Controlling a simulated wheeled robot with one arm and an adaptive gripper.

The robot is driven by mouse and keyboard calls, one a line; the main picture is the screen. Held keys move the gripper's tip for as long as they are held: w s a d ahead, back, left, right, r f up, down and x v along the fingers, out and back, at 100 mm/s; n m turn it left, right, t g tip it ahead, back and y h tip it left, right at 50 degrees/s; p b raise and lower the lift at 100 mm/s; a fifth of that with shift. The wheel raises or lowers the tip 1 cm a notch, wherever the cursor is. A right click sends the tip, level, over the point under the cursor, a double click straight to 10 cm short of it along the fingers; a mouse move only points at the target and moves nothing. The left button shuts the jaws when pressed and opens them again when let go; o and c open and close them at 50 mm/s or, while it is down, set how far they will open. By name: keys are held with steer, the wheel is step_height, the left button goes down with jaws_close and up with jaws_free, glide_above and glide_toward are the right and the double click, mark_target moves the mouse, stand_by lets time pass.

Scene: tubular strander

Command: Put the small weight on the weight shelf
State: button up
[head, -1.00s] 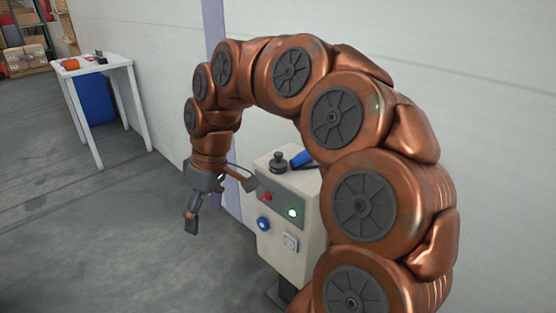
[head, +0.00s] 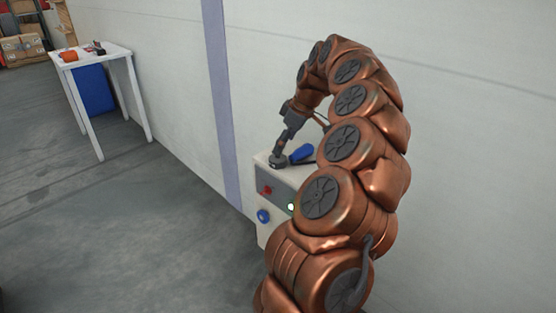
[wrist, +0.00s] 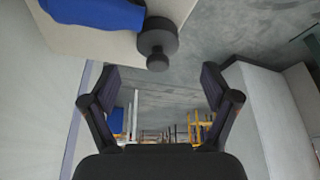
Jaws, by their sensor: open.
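The small weight (head: 277,161) is a dark round piece with a knob, standing on top of the pale control box at its left end. In the wrist view the weight (wrist: 160,36) shows at the upper middle, its knob towards my gripper. My gripper (head: 280,145) is just above the weight in the head view. In the wrist view my gripper (wrist: 160,73) has its fingers spread, with nothing between them. The weight lies just past the fingertips. I cannot make out a weight shelf.
The control box (head: 266,176) carries a blue-handled item (head: 301,153) close to the weight. A wall (head: 460,150) runs behind. A white table (head: 105,56) with small objects stands at the upper left, a blue bin (head: 94,90) beneath. The floor (head: 130,220) at left is clear.

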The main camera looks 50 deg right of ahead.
steer(key=shift+b+x, duration=0.3)
steer(key=shift+x, duration=2.7)
steer(key=shift+d, duration=0.15)
steer(key=shift+c, duration=0.5)
jaws_close()
